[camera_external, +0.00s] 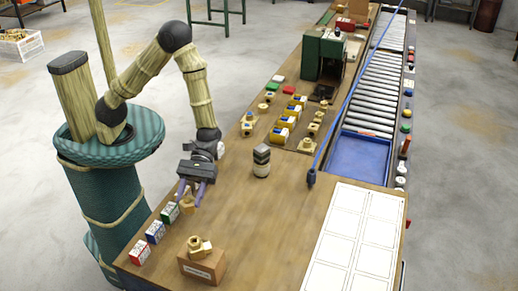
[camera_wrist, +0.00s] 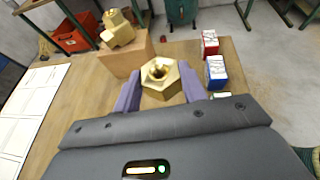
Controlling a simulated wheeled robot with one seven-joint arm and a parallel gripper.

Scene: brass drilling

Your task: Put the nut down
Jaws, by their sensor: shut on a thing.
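My gripper (camera_external: 196,192) points down over the front left part of the wooden table (camera_external: 245,215). Its purple fingers are shut on a brass nut (camera_wrist: 162,80). In the external view the nut (camera_external: 188,205) shows between and below the fingertips, low over the table; I cannot tell whether it touches the wood. In the wrist view the gripper (camera_wrist: 160,92) has one finger on each side of the hexagonal nut, and its round hole faces the camera.
A wooden block (camera_external: 203,266) bearing brass fittings (camera_external: 199,246) stands nearby. Green (camera_external: 170,212), blue (camera_external: 155,231) and red (camera_external: 140,253) boxes line the left edge. A grey-white stack (camera_external: 261,160) and a white grid sheet (camera_external: 358,240) lie rightward. Bare wood lies between.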

